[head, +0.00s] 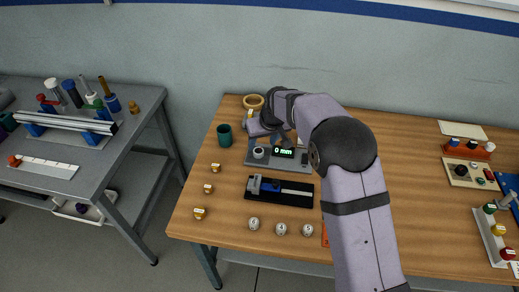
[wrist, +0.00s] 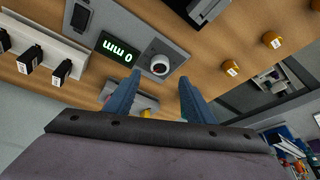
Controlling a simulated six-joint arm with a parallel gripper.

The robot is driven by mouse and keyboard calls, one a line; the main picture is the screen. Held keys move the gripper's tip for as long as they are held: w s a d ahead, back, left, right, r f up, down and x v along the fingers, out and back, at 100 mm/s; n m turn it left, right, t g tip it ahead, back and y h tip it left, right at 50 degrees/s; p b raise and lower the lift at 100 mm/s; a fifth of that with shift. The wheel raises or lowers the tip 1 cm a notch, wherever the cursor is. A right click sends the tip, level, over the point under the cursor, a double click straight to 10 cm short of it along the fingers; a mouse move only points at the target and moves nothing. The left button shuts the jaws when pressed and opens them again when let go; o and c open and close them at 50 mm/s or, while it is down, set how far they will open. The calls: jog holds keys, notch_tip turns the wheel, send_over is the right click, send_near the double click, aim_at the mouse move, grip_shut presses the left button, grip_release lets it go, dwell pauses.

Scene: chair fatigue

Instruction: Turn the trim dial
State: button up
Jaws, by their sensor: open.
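The trim dial appears to be the round knob with a pale rim and dark centre (wrist: 160,66) on a grey panel (wrist: 172,38). In the head view this knob (head: 258,152) sits left of the lit display (head: 283,152), which reads 0 mm. The display also shows in the wrist view (wrist: 117,50). My gripper (wrist: 155,76) is open and empty, its two blue fingers apart. In the wrist view the dial lies between and just past the fingertips. I cannot tell how far above it they are. In the head view my arm hides part of the panel.
A black base with a blue slider (head: 270,187) lies in front of the panel. Several pale round pieces (head: 280,229) lie near the front edge. Dark labelled blocks (wrist: 62,72) stand beside the panel.

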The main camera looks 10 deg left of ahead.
aim_at(259, 151)
jog(key=shift+n, duration=0.4)
jog(key=shift+p+x, duration=1.1)
jog(key=shift+x, duration=2.5)
jog(key=shift+c, duration=0.5)
jog(key=c, duration=1)
